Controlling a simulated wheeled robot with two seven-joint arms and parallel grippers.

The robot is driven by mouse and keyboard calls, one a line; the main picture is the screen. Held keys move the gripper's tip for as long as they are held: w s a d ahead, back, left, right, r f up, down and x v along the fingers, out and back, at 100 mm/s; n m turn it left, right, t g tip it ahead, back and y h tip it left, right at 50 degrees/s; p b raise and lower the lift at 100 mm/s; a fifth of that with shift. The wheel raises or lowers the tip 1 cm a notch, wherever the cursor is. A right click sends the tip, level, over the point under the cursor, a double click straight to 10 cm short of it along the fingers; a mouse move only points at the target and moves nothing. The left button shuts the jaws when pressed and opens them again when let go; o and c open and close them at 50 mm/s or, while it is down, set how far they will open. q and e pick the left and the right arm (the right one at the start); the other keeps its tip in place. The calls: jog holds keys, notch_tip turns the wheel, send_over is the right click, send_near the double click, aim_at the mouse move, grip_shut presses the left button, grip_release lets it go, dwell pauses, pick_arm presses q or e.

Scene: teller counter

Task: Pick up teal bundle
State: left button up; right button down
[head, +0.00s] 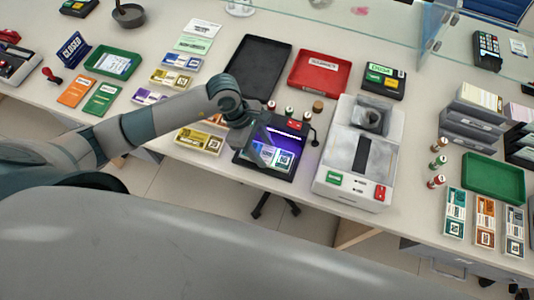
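A teal bundle (455,212) with white labels lies flat on the counter at the right, left of an orange bundle (484,221) and a grey-blue bundle (514,231). My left gripper (250,140) is at the left edge of a black device with a violet-lit bed (297,151), far from that teal bundle. A pale teal-and-white note or bundle (272,158) lies on the lit bed, close to the gripper; I cannot tell if they touch. The fingers are too small and dark to show whether they are open. My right gripper is not in view.
A white counting machine (333,150) stands between the lit device and the right-hand bundles. Several small rolls (438,162) and a green tray (493,179) are near the teal bundle. Black (257,67) and red (320,72) trays lie behind. A glass screen (398,27) edges the back.

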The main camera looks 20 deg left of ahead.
aim_at(265, 154)
pick_arm(q)
jog(key=shift+r, duration=0.1)
jog(key=shift+r+b, duration=0.3)
jog(key=shift+r, duration=0.1)
jog(key=r, duration=0.1)
jog(key=r+b, duration=0.1)
jog(key=r, duration=0.1)
jog(key=shift+d+r+b, duration=0.1)
jog(key=shift+d+b, duration=0.15)
jog(key=shift+b, duration=0.15)
jog(key=s+d+r+b, duration=0.3)
jog(key=d+r, duration=0.4)
jog(key=d, duration=0.3)
jog(key=shift+s+d, duration=0.3)
jog(key=shift+s, duration=0.1)
